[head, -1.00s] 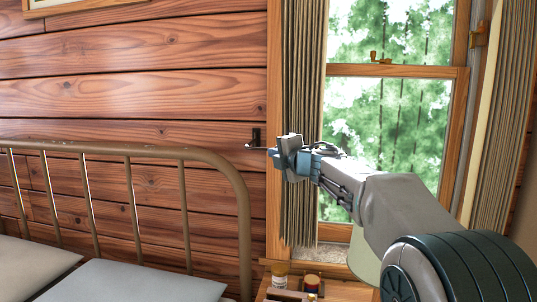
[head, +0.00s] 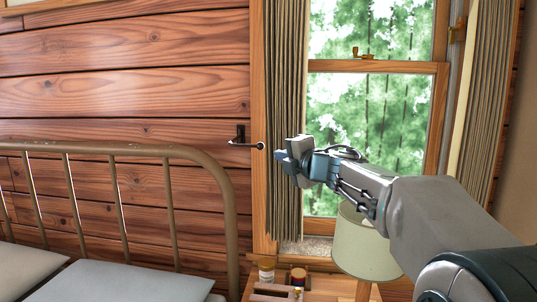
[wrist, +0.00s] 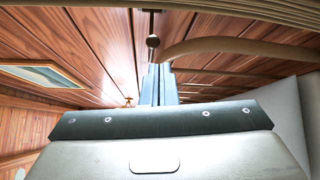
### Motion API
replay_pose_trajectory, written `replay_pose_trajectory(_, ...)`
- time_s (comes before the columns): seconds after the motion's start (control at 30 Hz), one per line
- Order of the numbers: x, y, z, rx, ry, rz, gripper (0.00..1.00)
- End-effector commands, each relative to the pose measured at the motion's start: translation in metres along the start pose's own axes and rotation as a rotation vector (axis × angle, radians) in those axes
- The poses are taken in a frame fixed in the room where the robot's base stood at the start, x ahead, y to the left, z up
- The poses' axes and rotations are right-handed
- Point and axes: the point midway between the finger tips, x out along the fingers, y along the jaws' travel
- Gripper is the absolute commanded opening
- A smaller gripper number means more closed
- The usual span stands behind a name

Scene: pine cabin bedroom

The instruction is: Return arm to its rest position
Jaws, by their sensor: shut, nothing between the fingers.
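My gripper (head: 280,157) is in front of the left curtain and window in the head view, raised above the bedside table. Its fingers point left toward the wooden wall. In the wrist view its blue-grey fingers (wrist: 159,84) lie together, shut with nothing between them. My arm reaches in from the lower right. A dark hook with a round tip (head: 243,142) sticks out from the wall just left of the fingertips; in the head view a small gap shows between them. The hook also shows beyond the fingers in the wrist view (wrist: 153,41).
A bedside table (head: 322,283) holds a lamp with a pale green shade (head: 362,245) and small bottles (head: 267,270), below my arm. A metal bed frame (head: 232,220) with pillows (head: 125,283) stands at left. Curtains (head: 287,120) flank the window.

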Motion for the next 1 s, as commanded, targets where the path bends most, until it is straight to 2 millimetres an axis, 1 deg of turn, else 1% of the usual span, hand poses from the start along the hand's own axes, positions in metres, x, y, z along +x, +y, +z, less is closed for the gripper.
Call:
replay_pose_trajectory(0.1, -0.005, 0.000, 0.003, 0.000, 0.001, 0.001, 0.00)
replay_pose_trajectory(0.43, -0.006, 0.000, 0.005, 0.001, -0.001, 0.001, 0.00)
replay_pose_trajectory(0.57, -0.014, 0.009, 0.013, 0.066, -0.057, -0.001, 0.00)
replay_pose_trajectory(0.67, -0.033, 0.018, 0.030, 0.211, -0.179, -0.009, 0.00)
replay_pose_trajectory(0.73, -0.055, 0.020, 0.043, 0.360, -0.297, -0.027, 0.00)
replay_pose_trajectory(0.77, -0.066, 0.018, 0.049, 0.432, -0.353, -0.039, 0.00)
replay_pose_trajectory(0.83, -0.093, 0.008, 0.057, 0.603, -0.482, -0.075, 0.00)
replay_pose_trajectory(0.87, -0.106, 0.002, 0.059, 0.675, -0.537, -0.095, 0.00)
replay_pose_trajectory(0.9, -0.123, -0.008, 0.058, 0.773, -0.609, -0.124, 0.00)
replay_pose_trajectory(0.97, -0.151, -0.025, 0.054, 0.918, -0.715, -0.175, 0.00)
replay_pose_trajectory(1.0, -0.170, -0.036, 0.047, 1.015, -0.783, -0.213, 0.00)
